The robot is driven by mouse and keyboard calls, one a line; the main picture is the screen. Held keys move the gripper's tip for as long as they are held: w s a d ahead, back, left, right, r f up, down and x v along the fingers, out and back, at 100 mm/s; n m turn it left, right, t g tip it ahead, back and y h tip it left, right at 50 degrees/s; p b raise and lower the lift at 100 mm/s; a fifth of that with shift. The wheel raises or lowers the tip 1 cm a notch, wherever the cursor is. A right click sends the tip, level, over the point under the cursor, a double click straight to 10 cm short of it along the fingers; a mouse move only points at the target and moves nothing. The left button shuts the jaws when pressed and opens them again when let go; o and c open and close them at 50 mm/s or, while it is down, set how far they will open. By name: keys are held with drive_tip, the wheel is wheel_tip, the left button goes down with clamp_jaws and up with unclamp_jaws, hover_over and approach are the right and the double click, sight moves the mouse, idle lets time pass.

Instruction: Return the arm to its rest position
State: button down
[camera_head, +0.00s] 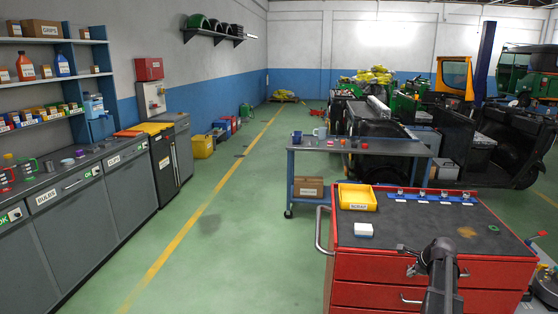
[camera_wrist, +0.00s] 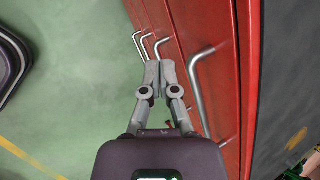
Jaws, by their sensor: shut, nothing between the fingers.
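My arm (camera_head: 441,275) rises at the bottom right of the head view, in front of the red tool cabinet (camera_head: 375,264). My gripper (camera_wrist: 160,72) shows in the wrist view with its two grey fingers together and nothing between them. The red cabinet front (camera_wrist: 205,30) fills the right of that view. A metal drawer handle (camera_wrist: 199,85) is just right of the fingertips; I cannot tell whether they touch. More handles (camera_wrist: 146,42) lie beyond the fingertips.
On the cabinet top are a yellow bin (camera_head: 357,198), a white block (camera_head: 363,230) and a blue strip (camera_head: 432,198). A grey workbench (camera_head: 385,147) stands behind it. Green floor (camera_head: 245,215) to the left is free, up to the grey cabinets (camera_head: 75,222).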

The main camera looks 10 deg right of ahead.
drive_tip(key=a+r+n+g+p, duration=0.1)
drive_tip(key=a+n+g+p, duration=0.15)
drive_tip(key=a+n, duration=1.75)
drive_tip(key=s+a+r+n+g+p, duration=0.1)
drive_tip(key=s+a, duration=0.3)
drive_tip(key=a, duration=0.9)
drive_tip(key=s+a+n+g+p, duration=0.1)
drive_tip(key=s+a+n, duration=0.3)
drive_tip(key=a, duration=0.9)
drive_tip(key=shift+s+a+r+g+h, duration=0.3)
drive_tip(key=shift+s+r+g, duration=0.15)
drive_tip(key=shift+g, duration=0.2)
